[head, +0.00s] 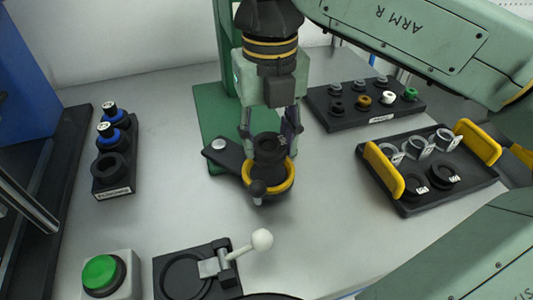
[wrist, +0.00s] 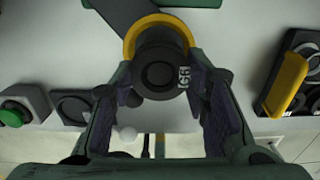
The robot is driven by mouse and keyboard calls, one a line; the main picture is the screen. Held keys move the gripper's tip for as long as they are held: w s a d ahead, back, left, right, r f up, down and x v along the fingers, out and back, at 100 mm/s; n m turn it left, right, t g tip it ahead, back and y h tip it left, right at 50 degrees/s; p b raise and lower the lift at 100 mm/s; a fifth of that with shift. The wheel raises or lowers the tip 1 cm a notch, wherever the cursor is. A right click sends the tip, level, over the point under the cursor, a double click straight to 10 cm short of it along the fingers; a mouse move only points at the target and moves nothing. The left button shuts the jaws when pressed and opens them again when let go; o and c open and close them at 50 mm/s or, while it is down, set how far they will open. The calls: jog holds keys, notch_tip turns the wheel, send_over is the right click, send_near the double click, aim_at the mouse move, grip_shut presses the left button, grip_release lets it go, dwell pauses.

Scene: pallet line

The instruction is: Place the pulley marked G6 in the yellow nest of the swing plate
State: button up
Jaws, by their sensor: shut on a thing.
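The black pulley marked G6 (head: 268,150) is between the fingers of my gripper (head: 269,134), which is shut on it. The wrist view shows the pulley (wrist: 158,76) end-on with its white G6 label at the right. The yellow nest (head: 290,176) is a ring on the dark swing plate (head: 228,158). The pulley is over the ring, its lower end inside the ring's outline in the head view. Whether it touches the nest floor is hidden. In the wrist view the yellow nest (wrist: 131,38) shows behind the pulley, partly covered.
A black tray with yellow handles (head: 400,205) holding several rings stands right. Behind it is a rack (head: 330,122) of small parts. A dark rack (head: 112,185) stands left. A green button (head: 100,272) and a white-knobbed lever (head: 262,240) are in front. A black knob (head: 257,189) stands by the nest.

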aim_at(268, 145)
jog(key=shift+f, duration=2)
jog(key=shift+f, duration=0.15)
jog(key=o, duration=1.2)
jog(key=shift+o, duration=0.2)
notch_tip(268, 145, up, 12)
jog(key=shift+r+b, duration=0.2)
jog(key=shift+b, duration=0.1)
